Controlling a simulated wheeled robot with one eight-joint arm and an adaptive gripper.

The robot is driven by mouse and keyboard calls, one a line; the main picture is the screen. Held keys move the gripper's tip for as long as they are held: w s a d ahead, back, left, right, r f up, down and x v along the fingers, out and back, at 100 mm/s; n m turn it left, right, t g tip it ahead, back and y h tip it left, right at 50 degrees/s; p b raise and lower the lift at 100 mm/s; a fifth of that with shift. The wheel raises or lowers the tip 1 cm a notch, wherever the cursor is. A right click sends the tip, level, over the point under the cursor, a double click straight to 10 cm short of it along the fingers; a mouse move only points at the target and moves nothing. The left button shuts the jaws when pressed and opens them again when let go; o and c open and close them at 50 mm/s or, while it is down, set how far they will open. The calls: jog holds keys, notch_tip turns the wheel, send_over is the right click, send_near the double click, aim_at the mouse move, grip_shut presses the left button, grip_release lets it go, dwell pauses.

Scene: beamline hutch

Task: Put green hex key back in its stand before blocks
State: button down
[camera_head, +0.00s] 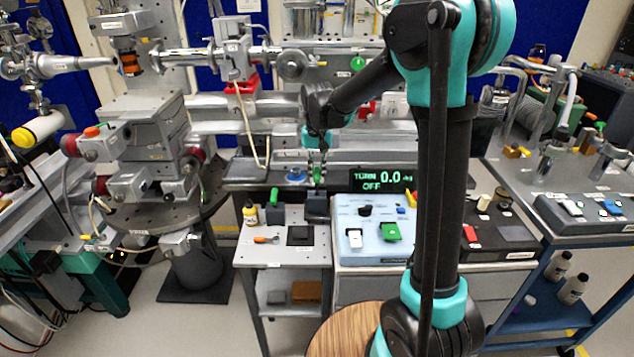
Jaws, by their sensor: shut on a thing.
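My gripper (317,153) points down over the back of the small grey table and is shut on a small green piece, which I take to be the green hex key (317,176). The key is upright, just above or touching a dark block (317,205) that looks like its stand. I cannot tell whether its lower end is inside the block. Another green upright piece (274,195) stands at a second dark block (274,214) to the left. The key is small and partly covered by the fingers.
The grey table (285,252) also holds a yellow bottle (250,213), an orange-handled tool (266,240) and a dark square pad (300,235). A light blue control box (375,245) stands close on the right. A display (383,179) stands behind it. Beamline hardware fills the back.

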aim_at(317, 185)
jog(key=shift+f, duration=1.55)
jog(key=shift+f, duration=0.15)
jog(key=c, duration=1.5)
grip_release()
notch_tip(317, 185, up, 12)
jog(key=shift+r, duration=0.15)
